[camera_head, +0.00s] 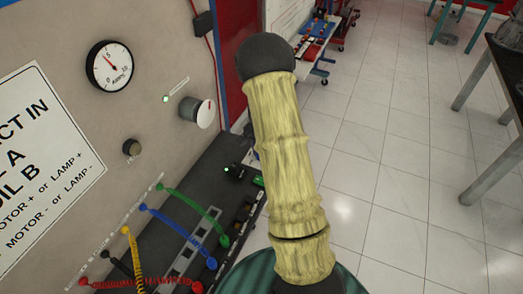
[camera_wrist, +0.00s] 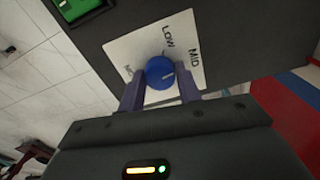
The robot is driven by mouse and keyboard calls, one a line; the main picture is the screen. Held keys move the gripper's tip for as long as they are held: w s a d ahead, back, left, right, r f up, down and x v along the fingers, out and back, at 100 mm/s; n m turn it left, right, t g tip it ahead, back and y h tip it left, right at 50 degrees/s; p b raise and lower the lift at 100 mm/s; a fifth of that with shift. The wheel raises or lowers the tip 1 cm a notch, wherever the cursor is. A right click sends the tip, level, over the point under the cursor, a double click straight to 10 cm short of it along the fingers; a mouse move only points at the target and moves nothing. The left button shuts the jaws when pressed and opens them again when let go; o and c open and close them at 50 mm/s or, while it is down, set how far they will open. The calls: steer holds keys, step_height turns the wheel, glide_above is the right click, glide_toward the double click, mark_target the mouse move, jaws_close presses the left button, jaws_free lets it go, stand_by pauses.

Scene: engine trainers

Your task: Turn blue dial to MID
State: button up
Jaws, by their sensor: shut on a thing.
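The blue dial (camera_wrist: 160,70) is a round knob on a white label plate (camera_wrist: 124,48) in the wrist view. The plate reads LOW above the dial and MID to its right; a third label at the left is too faint to read. A short white mark on the dial's face points roughly right, toward the MID side; its exact alignment I cannot tell. My gripper (camera_wrist: 161,80) is shut on the dial, with one dark purple finger on each side of it. In the head view I make out neither the dial nor the gripper; my arm covers the middle.
The plate sits on a dark panel (camera_wrist: 240,40) with a green part (camera_wrist: 80,8) near it. In the head view, a gauge (camera_head: 109,66), a silver knob (camera_head: 197,112) and coloured cables (camera_head: 178,224) are at left. Open tiled floor (camera_head: 400,150) lies at right.

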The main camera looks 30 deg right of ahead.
steer(key=shift+w+m, duration=0.1)
steer(key=shift+m, duration=0.6)
steer(key=o, duration=1)
steer(key=shift+c, duration=0.2)
step_height(320, 180, up, 18)
steer(key=b, duration=0.1)
steer(key=shift+f, duration=0.25)
